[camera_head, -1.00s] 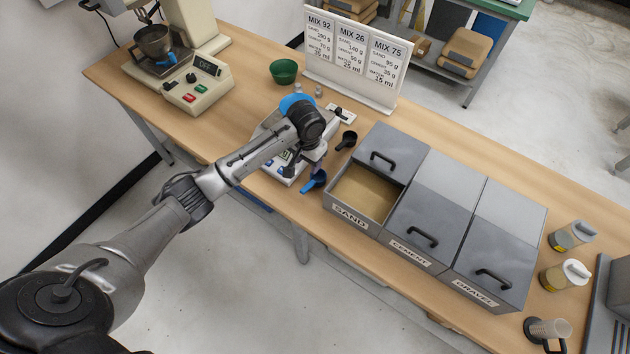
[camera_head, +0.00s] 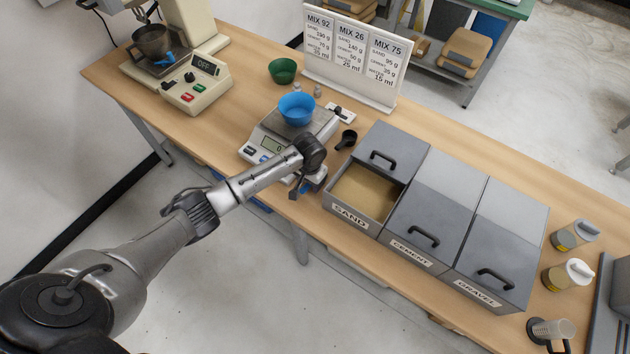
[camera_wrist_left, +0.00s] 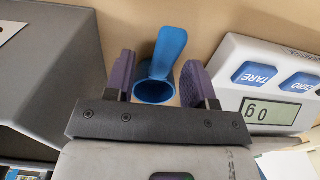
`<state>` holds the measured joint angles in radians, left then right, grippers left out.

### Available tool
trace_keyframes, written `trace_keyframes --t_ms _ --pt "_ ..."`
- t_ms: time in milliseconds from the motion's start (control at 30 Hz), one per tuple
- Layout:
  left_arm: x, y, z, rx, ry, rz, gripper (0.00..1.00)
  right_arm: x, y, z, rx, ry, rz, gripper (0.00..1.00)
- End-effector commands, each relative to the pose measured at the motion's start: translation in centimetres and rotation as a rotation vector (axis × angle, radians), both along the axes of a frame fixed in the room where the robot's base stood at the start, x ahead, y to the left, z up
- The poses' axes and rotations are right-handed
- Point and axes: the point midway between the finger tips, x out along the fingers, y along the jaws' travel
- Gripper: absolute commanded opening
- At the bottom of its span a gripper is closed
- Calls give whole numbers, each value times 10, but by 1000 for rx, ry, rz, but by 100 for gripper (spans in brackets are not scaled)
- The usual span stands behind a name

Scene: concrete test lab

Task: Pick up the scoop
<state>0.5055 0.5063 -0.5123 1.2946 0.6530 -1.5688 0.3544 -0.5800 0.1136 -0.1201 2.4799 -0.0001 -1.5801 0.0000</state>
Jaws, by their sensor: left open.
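A blue scoop (camera_wrist_left: 168,52) lies on the wooden bench between the scale and the sand bin, seen in the left wrist view. Its handle points away from the gripper's palm and its round cup is nearer the palm. My left gripper (camera_wrist_left: 158,72) is open, with one purple-padded finger on each side of the scoop and a gap showing beside each. I cannot tell its exact height above the bench. In the head view my left gripper (camera_head: 304,184) points down at the bench's front edge and hides most of the scoop. My right gripper is not in view.
The scale (camera_head: 262,140) with a blue bowl (camera_head: 297,108) stands close beside the gripper. On the other side is the open sand bin (camera_head: 350,216). A black scoop (camera_head: 346,139) lies behind. A green bowl (camera_head: 283,71) and a mix sign (camera_head: 345,85) stand further back.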

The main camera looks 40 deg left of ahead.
Motion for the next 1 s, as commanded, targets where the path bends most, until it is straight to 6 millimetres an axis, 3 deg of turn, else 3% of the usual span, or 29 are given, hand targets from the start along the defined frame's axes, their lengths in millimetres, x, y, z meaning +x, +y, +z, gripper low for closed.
trace_keyframes --t_ms 167,467,1000 --pt "0 0 -16 1 0 -1 50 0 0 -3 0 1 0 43" --pt "0 0 -18 1 -1 -1 50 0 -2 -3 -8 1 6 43" --pt "0 1 -18 1 -1 -1 0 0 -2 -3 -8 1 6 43"
